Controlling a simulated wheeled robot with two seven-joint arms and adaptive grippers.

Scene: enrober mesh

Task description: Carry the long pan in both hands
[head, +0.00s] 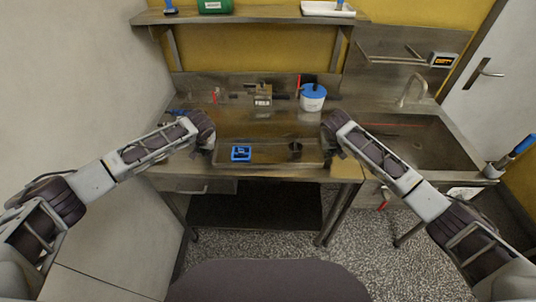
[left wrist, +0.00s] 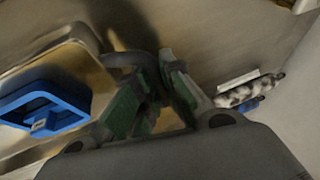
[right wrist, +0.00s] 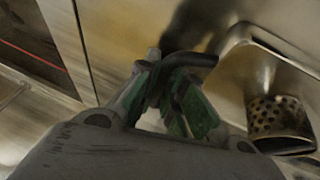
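The long metal pan (head: 268,155) is at the front of the steel worktop, between my two grippers. It holds a blue square frame (head: 241,153) at its left and a dark perforated cup (head: 295,149) at its right. My left gripper (head: 208,146) is at the pan's left end; in the left wrist view its green pads (left wrist: 153,92) close around a dark handle. My right gripper (head: 332,149) is at the right end; in the right wrist view its pads (right wrist: 172,95) close around the other dark handle (right wrist: 190,59). I cannot tell whether the pan touches the worktop.
A white tub with a blue lid (head: 313,97) stands behind the pan at right. A sink (head: 405,140) lies further right. A shelf (head: 250,15) runs across the back wall. A small metal device (head: 263,98) stands at the back of the worktop.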

